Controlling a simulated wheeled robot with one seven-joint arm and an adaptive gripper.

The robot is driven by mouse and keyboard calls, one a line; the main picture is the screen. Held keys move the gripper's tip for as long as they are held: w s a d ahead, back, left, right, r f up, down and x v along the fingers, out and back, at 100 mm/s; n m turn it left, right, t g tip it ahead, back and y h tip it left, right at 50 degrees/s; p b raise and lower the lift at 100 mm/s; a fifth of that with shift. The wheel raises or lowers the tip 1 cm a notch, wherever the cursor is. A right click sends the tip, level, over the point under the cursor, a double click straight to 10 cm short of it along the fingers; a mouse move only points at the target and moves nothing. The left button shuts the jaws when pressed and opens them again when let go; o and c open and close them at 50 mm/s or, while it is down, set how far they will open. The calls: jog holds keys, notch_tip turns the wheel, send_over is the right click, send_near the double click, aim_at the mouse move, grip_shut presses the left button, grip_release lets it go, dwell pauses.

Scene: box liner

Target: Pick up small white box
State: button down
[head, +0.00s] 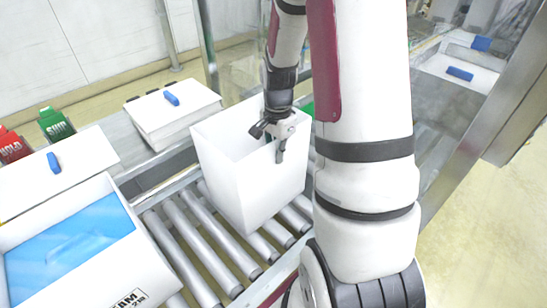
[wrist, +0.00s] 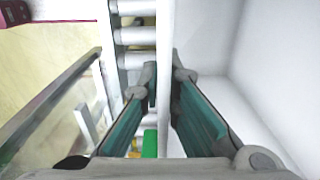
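The small white box (head: 232,190) is an open-topped, plain white box standing upright on the roller conveyor. Its interior is visible and looks empty. My gripper (head: 270,143) is at the box's right part, pointing down at its rim. In the wrist view, my gripper (wrist: 165,80) has one finger on each side of the white box's wall (wrist: 166,30). The right finger is on the inner side and the left finger is over the outer side. The fingers stand apart, with a gap showing beside the wall. Firm contact cannot be made out.
The roller conveyor (head: 207,232) runs under the box. An open box with blue lining (head: 20,236) stands at lower left. A white lidded box (head: 172,115) with a blue handle is behind. Green (head: 55,124) and red (head: 12,145) bins are at far left. A metal post (head: 497,90) stands right.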

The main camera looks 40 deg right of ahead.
jog(key=shift+w+r, duration=0.1)
jog(key=shift+r, duration=1.4)
jog(key=s+a+r, duration=0.1)
jog(key=s+a, duration=0.2)
jog(key=s, duration=1)
jog(key=shift+a+r+p, duration=0.2)
jog(key=shift+a+p, duration=0.05)
jog(key=shift+p, duration=0.1)
jog(key=shift+s+r+p, duration=0.1)
jog(key=shift+s+p, duration=0.25)
jog(key=shift+p, duration=0.6)
